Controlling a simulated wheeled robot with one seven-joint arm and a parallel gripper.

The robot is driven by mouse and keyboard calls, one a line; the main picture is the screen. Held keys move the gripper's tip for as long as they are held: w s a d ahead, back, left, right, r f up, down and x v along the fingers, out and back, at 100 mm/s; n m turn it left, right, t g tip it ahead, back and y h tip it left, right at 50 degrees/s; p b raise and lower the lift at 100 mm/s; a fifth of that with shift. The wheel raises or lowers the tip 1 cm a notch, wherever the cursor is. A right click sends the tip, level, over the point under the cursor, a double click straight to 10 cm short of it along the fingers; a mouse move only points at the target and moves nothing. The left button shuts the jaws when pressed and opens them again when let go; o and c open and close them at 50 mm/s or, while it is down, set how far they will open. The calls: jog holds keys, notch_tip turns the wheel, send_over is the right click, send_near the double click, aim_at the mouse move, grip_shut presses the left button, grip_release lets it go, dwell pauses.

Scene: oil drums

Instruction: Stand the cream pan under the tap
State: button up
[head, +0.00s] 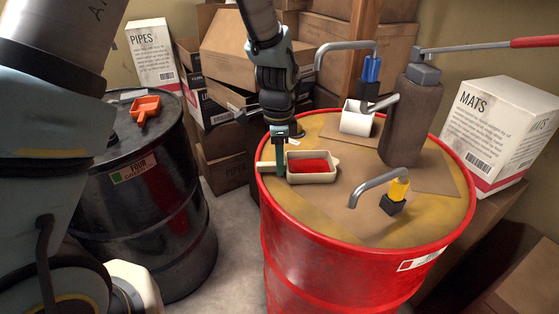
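The cream pan (311,178) is a shallow rectangular dish with a red inside or contents, at the left of the red drum's top. Its short handle points left. My gripper (280,168) points down over this handle, its fingers around it, and appears shut on it. I cannot tell whether the pan touches the drum top. A bent grey tap with a yellow handle (399,190) is to the pan's right, its spout end toward the pan but apart from it. Another grey tap with a blue handle (371,69) is at the back.
The red drum (330,270) also bears a brown hand pump (409,120) with a red-gripped lever (535,42) and a white cup (356,120). A black drum (160,225) at left holds an orange pan (145,106). Boxes crowd behind. The drum top's front is clear.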

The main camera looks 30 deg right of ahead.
jog(key=o, duration=0.4)
notch_tip(320, 180, up, 11)
jog(key=b, duration=0.2)
jog(key=shift+a, duration=0.15)
jog(key=w+a+f+n, duration=0.1)
jog(key=w+a+n, duration=0.35)
jog(key=a, duration=0.45)
jog(key=w+a+n, duration=0.3)
jog(key=a+n, duration=0.3)
jog(key=a, duration=0.3)
jog(key=s+a+f+n, duration=0.1)
jog(key=a+n, duration=0.5)
jog(key=a, duration=0.3)
jog(key=s+a+f+n+t, duration=0.1)
jog(key=s+a+n, duration=0.1)
jog(key=a+n, duration=0.4)
jog(key=a, duration=0.3)
jog(key=shift+a+t, duration=0.3)
jog(key=shift+a, duration=0.1)
